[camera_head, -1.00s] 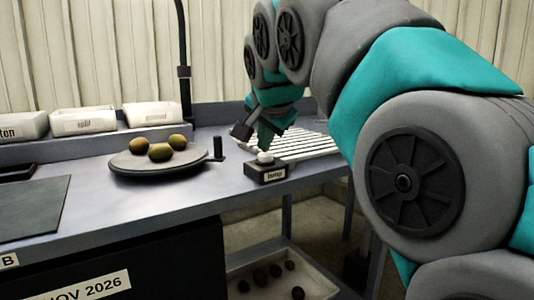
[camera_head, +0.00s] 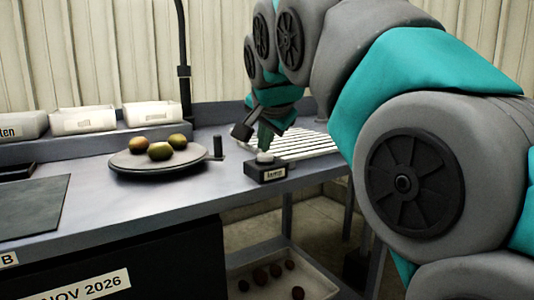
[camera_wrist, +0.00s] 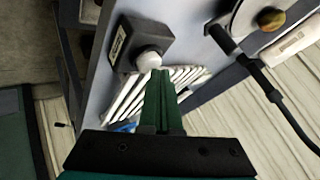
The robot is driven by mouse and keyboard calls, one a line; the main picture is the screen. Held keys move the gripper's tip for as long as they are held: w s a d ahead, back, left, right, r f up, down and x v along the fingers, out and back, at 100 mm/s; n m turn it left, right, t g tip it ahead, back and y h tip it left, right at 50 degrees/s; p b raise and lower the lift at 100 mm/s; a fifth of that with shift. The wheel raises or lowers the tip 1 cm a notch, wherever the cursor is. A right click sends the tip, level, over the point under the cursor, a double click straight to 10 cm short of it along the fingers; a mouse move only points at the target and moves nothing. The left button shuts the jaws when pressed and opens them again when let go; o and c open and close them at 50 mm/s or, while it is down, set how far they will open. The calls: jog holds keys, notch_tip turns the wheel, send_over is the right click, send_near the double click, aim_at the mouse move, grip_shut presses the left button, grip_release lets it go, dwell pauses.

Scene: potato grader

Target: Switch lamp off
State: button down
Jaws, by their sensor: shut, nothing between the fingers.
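A small dark switch box (camera_head: 267,173) with a white round button (camera_head: 265,157) and a label stands on the grey bench near its front right. My gripper (camera_head: 265,147) is shut and points down at the button from just above. In the wrist view the closed green fingers (camera_wrist: 160,78) end at the white button (camera_wrist: 149,60) on the dark box (camera_wrist: 128,40). I cannot tell whether the fingertips touch it. A dark post (camera_head: 183,60) rises at the back of the bench. The lamp head is not in view.
A round turntable (camera_head: 150,170) with three potatoes and a small upright handle (camera_head: 217,148) stands left of the box. A white slatted rack (camera_head: 300,145) lies behind. White bins (camera_head: 85,120) line the back. A lower tray (camera_head: 310,284) holds several potatoes.

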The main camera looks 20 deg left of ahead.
aim_at(265, 156)
jog(key=shift+f, duration=0.35)
jog(key=shift+r, duration=0.45)
jog(key=shift+r+p, duration=1.95)
jog(key=shift+r, duration=1)
